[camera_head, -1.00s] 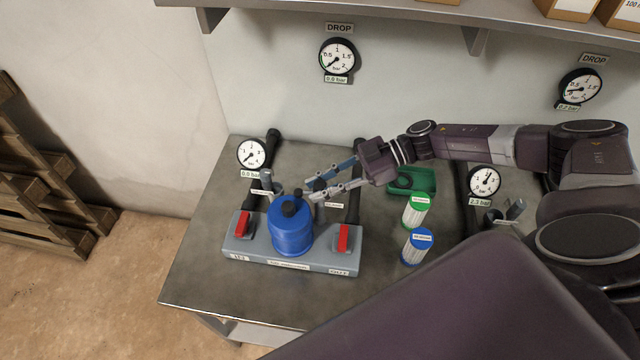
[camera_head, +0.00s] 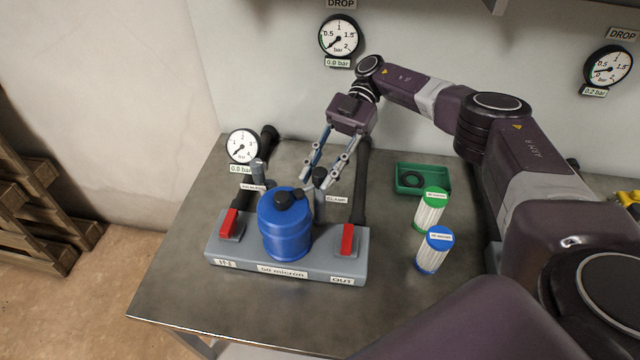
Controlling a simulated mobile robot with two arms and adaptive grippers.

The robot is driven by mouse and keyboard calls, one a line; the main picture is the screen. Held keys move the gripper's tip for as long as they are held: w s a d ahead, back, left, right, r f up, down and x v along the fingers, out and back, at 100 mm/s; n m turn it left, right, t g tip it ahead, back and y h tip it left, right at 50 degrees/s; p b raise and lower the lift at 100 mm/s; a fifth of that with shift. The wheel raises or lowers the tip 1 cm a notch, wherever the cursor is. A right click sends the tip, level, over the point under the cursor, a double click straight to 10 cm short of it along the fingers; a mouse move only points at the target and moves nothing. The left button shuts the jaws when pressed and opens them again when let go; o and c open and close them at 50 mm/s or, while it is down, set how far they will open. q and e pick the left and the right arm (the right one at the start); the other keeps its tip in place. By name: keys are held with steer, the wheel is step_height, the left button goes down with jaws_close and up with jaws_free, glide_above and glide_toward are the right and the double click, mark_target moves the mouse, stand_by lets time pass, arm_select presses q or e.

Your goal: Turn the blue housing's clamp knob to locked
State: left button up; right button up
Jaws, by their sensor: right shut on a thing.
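The blue housing (camera_head: 286,232) stands upright on a grey base block with IN and OUT labels, in the head view left of centre. Behind it to the right is a dark clamp knob (camera_head: 320,175) on a grey post, beside a CLAMP label (camera_head: 337,198). My right gripper (camera_head: 319,184) comes down from behind, its two fingers shut on the clamp knob, one on each side. The fingers partly hide the knob, and I cannot read its locked or unlocked position. My left gripper is not in view.
Red valve handles (camera_head: 347,239) and (camera_head: 229,222) flank the housing. A green filter (camera_head: 430,209), a blue filter (camera_head: 435,251) and a green tray (camera_head: 408,178) with a dark ring stand to the right. A gauge (camera_head: 242,146) reads 0.0 bar. The table front is clear.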

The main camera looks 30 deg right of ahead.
mark_target(320, 173)
steer(key=shift+o, duration=0.2)
steer(key=shift+s+f+n+g+b, duration=0.15)
steer(key=shift+n+g+b, duration=0.2)
steer(key=shift+n+g, duration=0.15)
steer(key=shift+f+h, duration=0.1)
steer(key=shift+h, duration=0.2)
steer(key=o, duration=1)
steer(key=shift+s+a, duration=0.1)
steer(key=shift+s+r, duration=0.1)
steer(key=shift+r, duration=0.1)
steer(key=shift+r, duration=0.15)
steer(key=shift+r, duration=0.3)
step_height(320, 173, up, 9)
steer(key=shift+r, duration=0.1)
